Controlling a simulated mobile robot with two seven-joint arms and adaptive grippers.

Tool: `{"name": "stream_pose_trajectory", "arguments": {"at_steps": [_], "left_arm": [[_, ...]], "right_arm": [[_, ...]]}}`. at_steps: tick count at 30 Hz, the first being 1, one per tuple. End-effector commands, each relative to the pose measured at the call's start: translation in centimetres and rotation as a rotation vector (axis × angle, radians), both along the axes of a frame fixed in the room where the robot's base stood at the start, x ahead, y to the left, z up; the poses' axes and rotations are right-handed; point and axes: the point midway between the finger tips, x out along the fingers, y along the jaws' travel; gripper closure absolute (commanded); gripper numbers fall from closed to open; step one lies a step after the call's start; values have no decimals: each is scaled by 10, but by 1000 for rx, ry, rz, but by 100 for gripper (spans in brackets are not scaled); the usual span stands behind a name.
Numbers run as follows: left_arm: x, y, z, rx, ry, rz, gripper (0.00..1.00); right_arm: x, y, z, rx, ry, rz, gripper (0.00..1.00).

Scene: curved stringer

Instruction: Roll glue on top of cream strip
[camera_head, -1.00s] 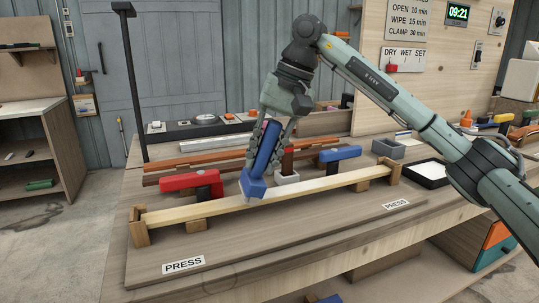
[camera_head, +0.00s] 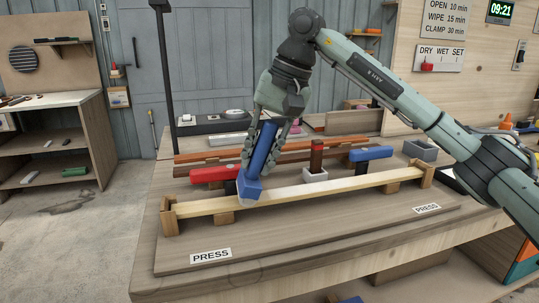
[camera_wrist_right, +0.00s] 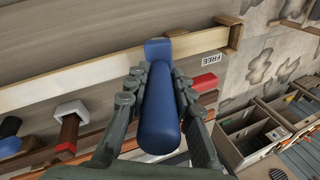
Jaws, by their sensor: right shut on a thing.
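The cream strip (camera_head: 320,192) runs lengthwise across the front of the workbench, raised on small wooden blocks between two end posts. My right gripper (camera_head: 259,160) is shut around the blue handle of the glue roller (camera_head: 264,148). The roller is tilted, with its blue head low over the left part of the strip; it seems to touch the top, but exact contact is hard to tell. In the right wrist view, the roller (camera_wrist_right: 160,110) lies between the fingers, with its head over the strip (camera_wrist_right: 80,77). My left gripper is not in view.
Reddish-brown strips lie farther back. PRESS labels (camera_head: 211,256) mark the board's clear front.

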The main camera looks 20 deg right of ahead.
Motion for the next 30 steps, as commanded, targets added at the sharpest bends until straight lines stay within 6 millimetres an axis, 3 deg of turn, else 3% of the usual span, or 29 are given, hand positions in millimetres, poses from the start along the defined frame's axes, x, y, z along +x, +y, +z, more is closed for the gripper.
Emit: {"name": "stream_pose_trajectory", "arguments": {"at_steps": [30], "left_arm": [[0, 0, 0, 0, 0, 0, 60]], "right_arm": [[0, 64, 0, 0, 1, 1, 100]]}}
